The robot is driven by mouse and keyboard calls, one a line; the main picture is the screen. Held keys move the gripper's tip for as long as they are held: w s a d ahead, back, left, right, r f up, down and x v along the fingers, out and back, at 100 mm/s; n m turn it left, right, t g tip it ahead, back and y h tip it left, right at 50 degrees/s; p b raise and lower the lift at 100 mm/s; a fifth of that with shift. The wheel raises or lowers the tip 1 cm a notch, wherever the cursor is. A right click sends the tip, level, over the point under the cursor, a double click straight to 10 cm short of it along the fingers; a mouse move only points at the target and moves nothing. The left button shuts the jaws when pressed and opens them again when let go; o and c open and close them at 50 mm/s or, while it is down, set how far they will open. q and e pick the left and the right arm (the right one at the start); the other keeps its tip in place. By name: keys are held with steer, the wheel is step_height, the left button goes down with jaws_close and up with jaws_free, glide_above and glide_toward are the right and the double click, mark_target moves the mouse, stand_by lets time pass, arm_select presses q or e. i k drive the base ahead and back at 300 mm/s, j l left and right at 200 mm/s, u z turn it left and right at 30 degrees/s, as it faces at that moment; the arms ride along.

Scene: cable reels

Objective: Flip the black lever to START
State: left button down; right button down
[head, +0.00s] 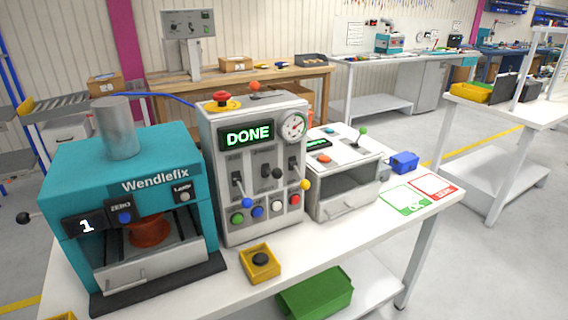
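The grey control panel (252,216) stands upright on the white table, with a green display (247,135) reading DONE. The black lever (277,173), tipped with a black ball, is the middle of three levers on its front. It sticks out nearly level, while the blue-tipped lever (248,203) and yellow-tipped lever (305,184) beside it slope down. The lettering by the levers is too small to read, so I cannot tell which end is START. Neither of my grippers is in view.
Left of the panel stands the teal Wendlefix machine (75,181), with another black-ball handle (23,217) at its left side. Right of the panel is a grey drawer unit (350,185) with a green-tipped lever (363,130). A yellow box with a black button (260,262) sits in front.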

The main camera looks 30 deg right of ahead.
mark_target(276, 173)
steer(key=z, duration=1)
steer(key=i+l+u, duration=0.2)
steer(key=l, duration=0.2)
